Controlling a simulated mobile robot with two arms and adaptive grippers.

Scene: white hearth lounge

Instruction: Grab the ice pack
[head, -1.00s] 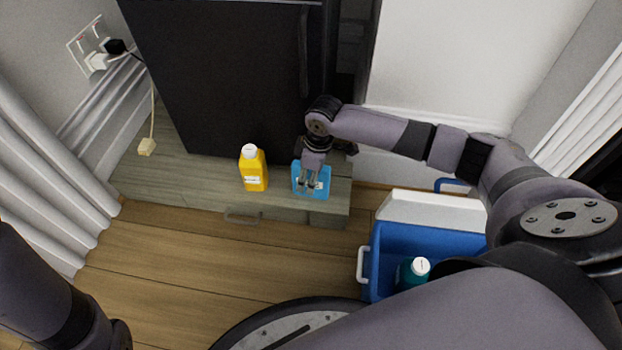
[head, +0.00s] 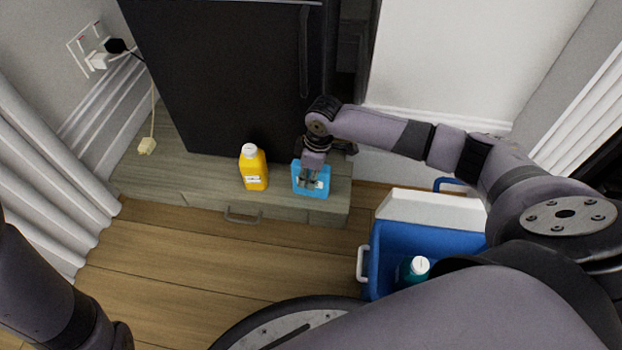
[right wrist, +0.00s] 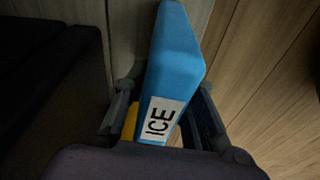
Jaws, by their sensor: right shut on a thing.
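The blue ice pack (head: 323,190) stands on the low grey wooden cabinet, near its right end. In the right wrist view the ice pack (right wrist: 176,62) shows a white label reading "ICE". My right gripper (head: 313,182) is over it from above, shut on it. In the right wrist view the fingers of my right gripper (right wrist: 165,120) lie on both sides of the pack. My left arm shows at the lower left edge, but its gripper is not visible.
A yellow bottle (head: 254,168) stands just left of the ice pack on the cabinet (head: 200,190). A black fridge-like box (head: 225,80) rises behind. A blue cooler (head: 385,250) with a white lid stands open on the floor at right, holding a teal bottle (head: 418,268).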

